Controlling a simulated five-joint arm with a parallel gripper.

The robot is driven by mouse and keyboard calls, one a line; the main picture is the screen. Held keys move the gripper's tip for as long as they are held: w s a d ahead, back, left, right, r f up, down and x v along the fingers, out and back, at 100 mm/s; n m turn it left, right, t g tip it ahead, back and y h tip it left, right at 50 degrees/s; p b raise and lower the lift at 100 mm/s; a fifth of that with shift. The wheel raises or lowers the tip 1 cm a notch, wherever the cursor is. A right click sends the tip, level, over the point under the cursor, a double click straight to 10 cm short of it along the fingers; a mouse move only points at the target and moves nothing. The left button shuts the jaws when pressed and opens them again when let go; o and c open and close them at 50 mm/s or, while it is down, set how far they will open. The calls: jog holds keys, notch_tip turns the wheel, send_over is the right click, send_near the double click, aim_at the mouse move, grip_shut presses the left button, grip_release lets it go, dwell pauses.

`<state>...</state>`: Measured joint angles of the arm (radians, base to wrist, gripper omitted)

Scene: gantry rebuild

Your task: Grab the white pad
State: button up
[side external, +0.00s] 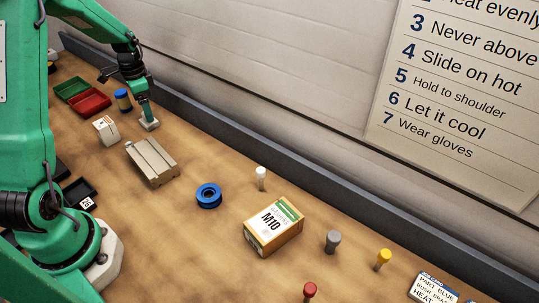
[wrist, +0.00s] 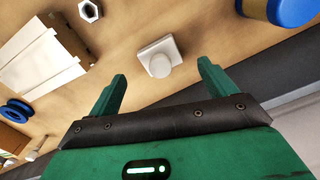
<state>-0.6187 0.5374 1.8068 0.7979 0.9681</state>
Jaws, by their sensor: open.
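The white pad is a small square plate with a round knob on top. In the wrist view the white pad (wrist: 149,47) lies on the bench, seen between and beyond my two fingers. In the side view the white pad (side external: 150,125) sits right under the tip of my arm. My gripper (wrist: 162,71) is open, with one green finger on each side of the pad in the picture and nothing held. In the side view my gripper (side external: 144,113) points down at the pad. I cannot tell whether the fingers touch it.
Near the pad are a grey-beige slatted block (side external: 152,160), a white box with a nut print (side external: 106,131) and a blue-yellow jar (side external: 123,101). A blue spool (side external: 209,196) and an M10 box (side external: 273,228) lie farther right. A dark rail (side external: 290,143) runs along the wall.

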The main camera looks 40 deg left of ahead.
jog(key=shift+a+f, duration=0.1)
jog(key=shift+f, duration=2)
jog(key=c, duration=1.1)
jog(key=shift+r, duration=0.1)
jog(key=shift+r, duration=0.75)
jog(key=r, duration=0.1)
jog(key=d+r, duration=0.1)
jog(key=r, duration=0.1)
jog(key=shift+r, duration=0.1)
jog(key=d+r, duration=0.6)
jog(key=d, duration=0.4)
jog(key=shift+w+d, duration=0.35)
jog(key=shift+w, duration=0.1)
jog(key=shift+r, duration=0.1)
